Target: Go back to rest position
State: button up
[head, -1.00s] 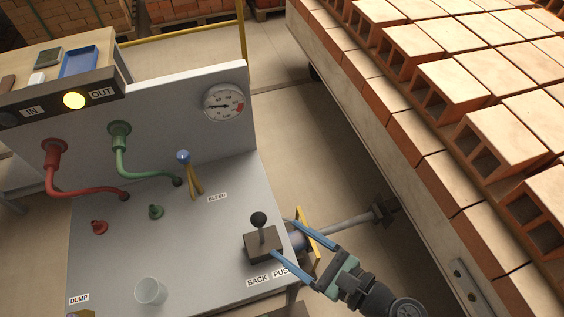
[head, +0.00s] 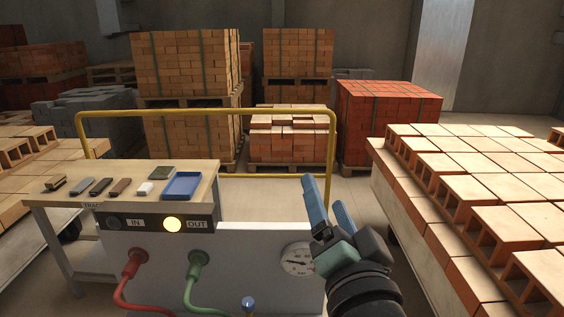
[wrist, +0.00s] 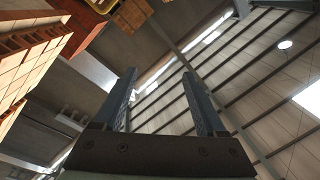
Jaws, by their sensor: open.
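My gripper (head: 328,207) is raised in front of the control panel in the head view, its two blue fingers pointing up. It is open and empty. In the wrist view its fingers (wrist: 160,95) stand apart with only the hall roof between them. The white panel (head: 255,240) with the gauge (head: 298,259) is beside and behind my wrist. The lever on the panel's top is out of view.
A stack of hollow bricks on a cart (head: 480,190) stands close on the right. A yellow rail (head: 210,112) runs behind the panel. A wooden table (head: 60,205) with a blue tray (head: 182,186) is at left. Brick pallets (head: 388,122) stand at the back.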

jog(key=s+a+r+n+t, duration=0.2)
jog(key=s+r+t, duration=0.1)
jog(key=r, duration=0.5)
jog(key=s+a+r+n+t+h, duration=0.1)
jog(key=s+a+r+n+t, duration=0.1)
jog(key=s+r, duration=0.3)
jog(key=s+a+r+n+t+h, duration=0.1)
jog(key=s+a+r+n+t, duration=0.1)
jog(key=r, duration=1)
jog(key=s+n+t, duration=0.1)
jog(key=s+n, duration=0.1)
jog(key=s, duration=0.1)
jog(key=shift+t, duration=0.3)
